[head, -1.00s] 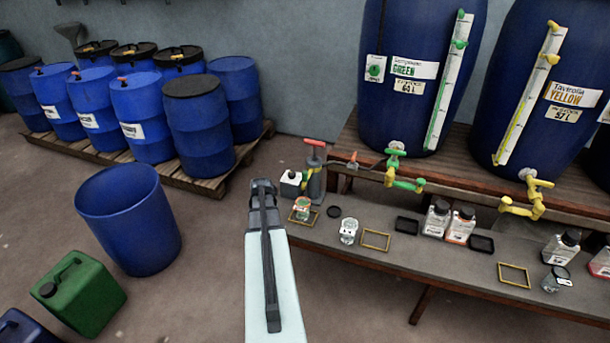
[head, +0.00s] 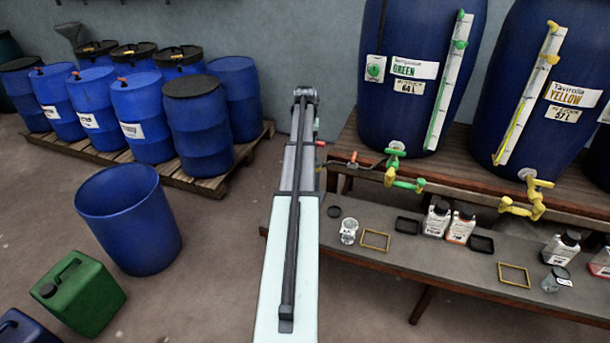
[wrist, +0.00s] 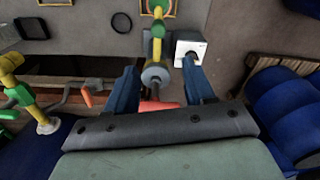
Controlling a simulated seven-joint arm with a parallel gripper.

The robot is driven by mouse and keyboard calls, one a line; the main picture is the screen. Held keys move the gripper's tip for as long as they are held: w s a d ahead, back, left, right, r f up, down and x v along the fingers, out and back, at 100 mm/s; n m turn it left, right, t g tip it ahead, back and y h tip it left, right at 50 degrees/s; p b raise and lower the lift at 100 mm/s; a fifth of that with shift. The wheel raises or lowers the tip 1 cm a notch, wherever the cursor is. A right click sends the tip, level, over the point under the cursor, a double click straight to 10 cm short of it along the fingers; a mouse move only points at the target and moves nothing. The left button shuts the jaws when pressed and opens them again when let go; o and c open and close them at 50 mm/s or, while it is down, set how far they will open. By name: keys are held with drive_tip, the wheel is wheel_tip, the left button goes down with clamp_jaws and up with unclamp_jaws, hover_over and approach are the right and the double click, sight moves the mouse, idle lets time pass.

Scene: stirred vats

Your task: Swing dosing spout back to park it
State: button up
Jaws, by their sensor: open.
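A red handle (wrist: 158,106) sits at the post, partly behind my wrist. My gripper (wrist: 159,67) is open, its two blue fingers on either side of the post; contact cannot be told. In the head view my arm hides the spout and gripper; only a bit of red handle (head: 320,143) shows beside it.
The bench (head: 345,257) carries a glass jar (head: 348,231), gold frames (head: 375,240) and bottles. The green tank's tap (head: 397,168) is to the right. Blue drums (head: 198,125) stand on a pallet at left.

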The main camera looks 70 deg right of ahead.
drive_tip(key=f, duration=1.4)
drive_tip(key=shift+s+a, duration=0.1)
drive_tip(key=shift+a, duration=0.3)
clamp_jaws()
